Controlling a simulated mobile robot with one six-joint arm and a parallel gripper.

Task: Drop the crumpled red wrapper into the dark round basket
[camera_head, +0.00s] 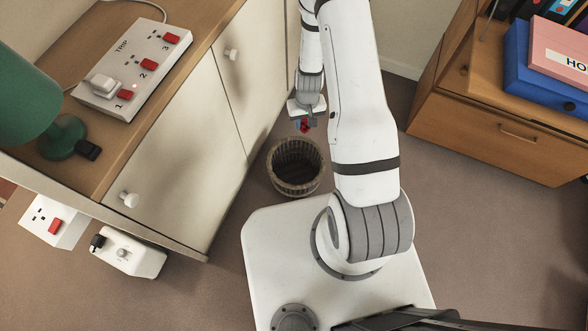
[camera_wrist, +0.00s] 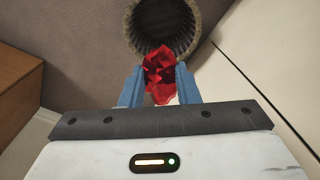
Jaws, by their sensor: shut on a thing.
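My gripper (camera_wrist: 160,88) is shut on the crumpled red wrapper (camera_wrist: 160,72), which sits between its blue fingers in the wrist view. In the head view the gripper (camera_head: 304,124) and a small bit of the red wrapper (camera_head: 305,128) show just above the basket in the picture. The dark round basket (camera_head: 295,192) stands upright on the floor, its opening facing up, and looks empty inside. In the wrist view the basket (camera_wrist: 190,42) is beyond the fingertips, and the wrapper overlaps the lower part of its opening. The wrapper is apart from the basket's rim as far as I can tell.
A cream-doored cabinet (camera_head: 190,135) stands close left of the basket, with a power strip (camera_head: 135,70) and green lamp (camera_head: 62,137) on top. A wooden drawer unit (camera_head: 500,138) stands at the right. Carpet (camera_head: 470,240) is clear between.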

